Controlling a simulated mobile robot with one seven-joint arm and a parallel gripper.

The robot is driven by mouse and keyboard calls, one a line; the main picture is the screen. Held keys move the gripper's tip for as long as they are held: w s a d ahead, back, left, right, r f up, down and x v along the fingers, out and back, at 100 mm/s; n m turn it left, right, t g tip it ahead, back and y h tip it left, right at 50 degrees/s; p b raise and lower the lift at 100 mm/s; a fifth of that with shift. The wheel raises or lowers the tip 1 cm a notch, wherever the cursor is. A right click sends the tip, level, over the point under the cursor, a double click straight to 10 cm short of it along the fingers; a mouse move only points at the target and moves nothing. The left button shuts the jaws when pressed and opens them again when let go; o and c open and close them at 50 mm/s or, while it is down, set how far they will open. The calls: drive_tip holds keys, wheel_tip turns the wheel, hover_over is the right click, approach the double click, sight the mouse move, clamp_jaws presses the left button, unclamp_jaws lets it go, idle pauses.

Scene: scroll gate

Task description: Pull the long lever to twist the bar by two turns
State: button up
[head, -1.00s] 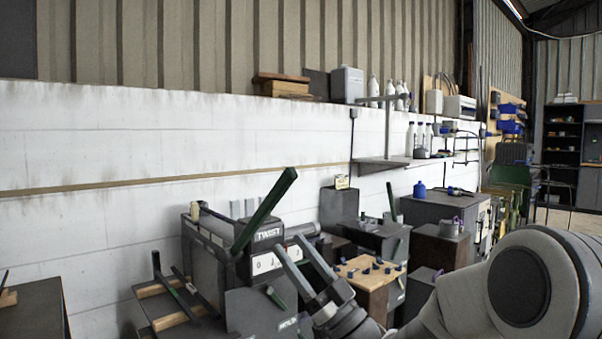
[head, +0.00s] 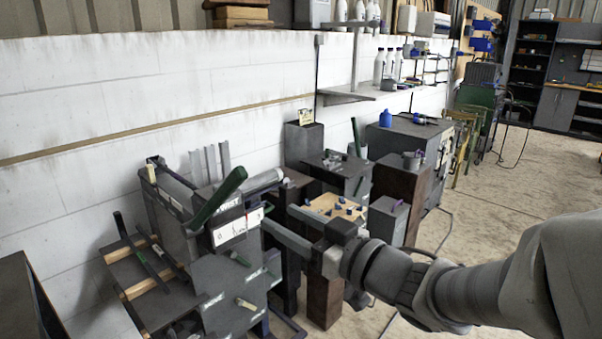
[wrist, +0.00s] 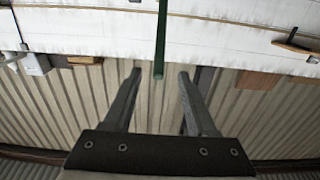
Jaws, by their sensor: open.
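The long lever (head: 218,195) is a dark green handle. It slants up to the right from the dark machine (head: 165,212) with a white dial plate (head: 237,229). The lever also shows in the wrist view (wrist: 161,40), its free end seen between my fingertips; the depth gap is hard to judge. My gripper (head: 278,217) is open and empty, with its fingers pointing left, to the right of the lever and apart from it in the head view. Both fingers show in the wrist view (wrist: 160,74). I cannot clearly make out the bar.
A wooden-topped stand (head: 335,206) with blue pieces and dark cabinets (head: 412,150) stand behind my gripper. A white wall (head: 90,110) runs behind the machine. The floor (head: 510,180) is open at the right.

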sight(234, 190)
drive_tip(key=p+x, duration=0.9)
drive_tip(key=x, duration=0.7)
drive_tip(key=shift+w+a, duration=0.3)
clamp_jaws()
idle(1.1)
